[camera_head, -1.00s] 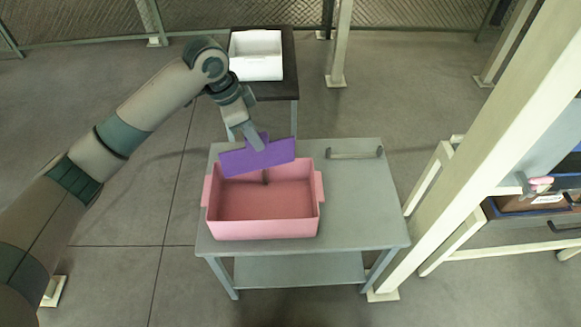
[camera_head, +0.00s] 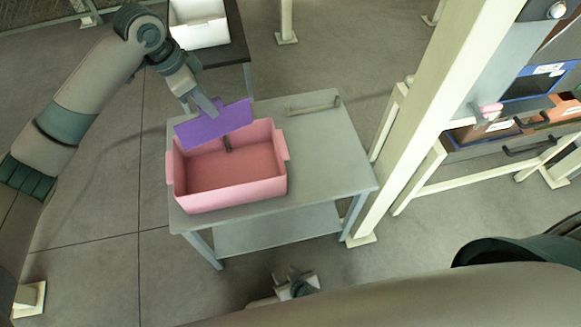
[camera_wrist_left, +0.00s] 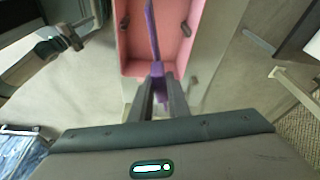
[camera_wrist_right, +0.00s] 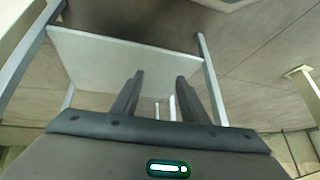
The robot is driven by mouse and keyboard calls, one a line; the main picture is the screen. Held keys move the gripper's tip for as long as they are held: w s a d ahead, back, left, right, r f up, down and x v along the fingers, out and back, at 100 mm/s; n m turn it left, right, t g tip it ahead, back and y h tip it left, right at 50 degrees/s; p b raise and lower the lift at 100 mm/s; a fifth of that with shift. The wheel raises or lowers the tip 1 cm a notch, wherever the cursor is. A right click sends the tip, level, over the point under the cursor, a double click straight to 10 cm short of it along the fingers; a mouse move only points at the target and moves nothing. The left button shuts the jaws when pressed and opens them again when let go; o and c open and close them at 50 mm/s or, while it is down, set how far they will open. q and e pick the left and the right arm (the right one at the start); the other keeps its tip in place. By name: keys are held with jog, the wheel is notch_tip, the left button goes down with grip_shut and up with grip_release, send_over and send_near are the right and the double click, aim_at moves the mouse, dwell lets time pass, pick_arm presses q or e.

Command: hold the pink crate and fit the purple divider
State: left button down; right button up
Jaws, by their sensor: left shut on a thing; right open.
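The pink crate (camera_head: 232,192) stands on the grey cart top. It also shows in the left wrist view (camera_wrist_left: 178,50). The purple divider (camera_head: 212,124) hangs above the crate's far side, tilted in the head view. My left gripper (camera_head: 212,108) is shut on the divider's top; in the left wrist view the divider (camera_wrist_left: 153,35) runs edge-on from between the fingers (camera_wrist_left: 158,88). Dark slot pieces show on the crate's inner walls. My right gripper (camera_head: 300,280) is open and empty, low in front of the cart; its fingers also show in the right wrist view (camera_wrist_right: 156,88).
The grey cart (camera_head: 330,165) has a bar handle (camera_head: 313,105) on its top, right of the crate, and a lower shelf (camera_head: 280,230). A white bin (camera_head: 199,25) sits on a dark table behind. A cream post (camera_head: 425,110) and a rack of boxes stand to the right.

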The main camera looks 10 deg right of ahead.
jog(key=w+a+r+t+y, duration=0.2)
jog(key=w+a+r, duration=0.4)
jog(key=r, duration=0.6)
jog(key=w+a+r+n+t+y, duration=0.1)
jog(key=w+a+r+t, duration=0.25)
jog(key=a+r, duration=0.65)
jog(key=w+a+r+t+y, duration=0.2)
jog(key=w+a+r, duration=0.4)
jog(key=r, duration=0.7)
jog(key=m+h, duration=0.3)
jog(key=h, duration=0.5)
send_near(283, 147)
jog(key=shift+s+d+r, duration=0.15)
jog(key=shift+s, duration=0.05)
jog(key=shift+w, duration=0.1)
jog(key=x, duration=1.2)
